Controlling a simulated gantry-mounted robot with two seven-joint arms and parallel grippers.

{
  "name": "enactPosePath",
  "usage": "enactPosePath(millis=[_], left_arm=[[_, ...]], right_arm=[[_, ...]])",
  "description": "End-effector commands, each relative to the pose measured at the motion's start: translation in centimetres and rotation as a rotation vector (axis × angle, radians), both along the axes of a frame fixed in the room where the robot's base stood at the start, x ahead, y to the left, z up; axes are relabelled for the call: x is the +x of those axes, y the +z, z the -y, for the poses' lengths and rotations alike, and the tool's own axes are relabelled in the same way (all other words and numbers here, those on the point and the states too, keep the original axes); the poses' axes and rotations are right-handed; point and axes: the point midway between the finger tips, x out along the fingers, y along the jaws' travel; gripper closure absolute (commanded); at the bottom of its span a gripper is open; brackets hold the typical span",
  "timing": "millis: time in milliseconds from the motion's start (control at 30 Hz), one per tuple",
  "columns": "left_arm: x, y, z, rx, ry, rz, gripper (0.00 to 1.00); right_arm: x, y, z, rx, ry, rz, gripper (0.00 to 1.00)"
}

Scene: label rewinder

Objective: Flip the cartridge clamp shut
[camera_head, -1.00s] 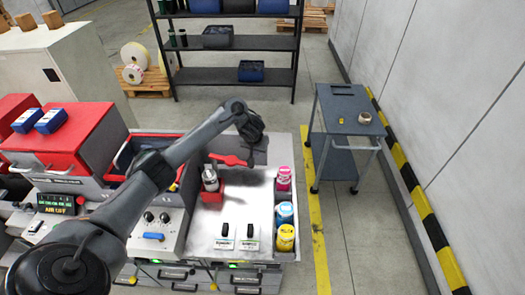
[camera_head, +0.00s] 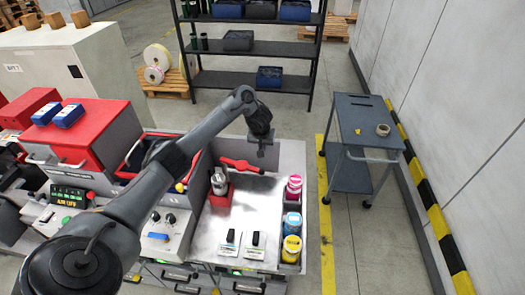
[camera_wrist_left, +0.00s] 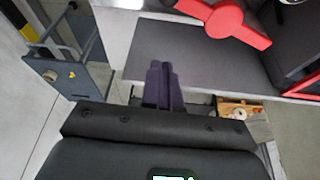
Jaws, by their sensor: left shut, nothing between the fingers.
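The cartridge clamp (camera_head: 240,165) is a red lever standing out to the right, level with the top of a silver cartridge (camera_head: 219,184) in a red holder (camera_head: 217,198). The clamp is swung away from the cartridge, which is uncovered. My left gripper (camera_head: 262,151) is just beyond and right of the clamp, apart from it. In the left wrist view, the red clamp (camera_wrist_left: 236,22) shows at the top right, and the gripper's dark fingers (camera_wrist_left: 163,82) are together and empty. My right gripper is not in view.
Pink, blue and yellow bottles (camera_head: 292,222) stand in a rack at the panel's right edge. Two black switches (camera_head: 243,241) sit at the front. A grey cart (camera_head: 367,122) stands to the right, and a dark shelf (camera_head: 250,80) behind. The panel's middle is clear.

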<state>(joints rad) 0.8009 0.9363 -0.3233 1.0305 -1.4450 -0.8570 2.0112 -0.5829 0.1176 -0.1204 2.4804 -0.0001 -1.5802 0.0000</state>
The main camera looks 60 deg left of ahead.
Motion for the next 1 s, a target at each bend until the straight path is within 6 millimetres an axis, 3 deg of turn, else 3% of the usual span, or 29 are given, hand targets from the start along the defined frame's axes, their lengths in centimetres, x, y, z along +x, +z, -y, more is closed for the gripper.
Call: enactPosePath(millis=[67, 500, 1000], left_arm=[[0.3, -1.7, -0.1, -0.004, 0.001, 0.000, 1.00], [2.0, -8.3, -2.1, -0.001, 0.002, -0.002, 1.00], [-0.5, -8.6, 0.5, 0.002, -0.002, 0.000, 1.00]], right_arm=[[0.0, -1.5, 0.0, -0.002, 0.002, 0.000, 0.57], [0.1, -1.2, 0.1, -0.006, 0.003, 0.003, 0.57], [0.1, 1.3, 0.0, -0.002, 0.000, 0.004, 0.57]])
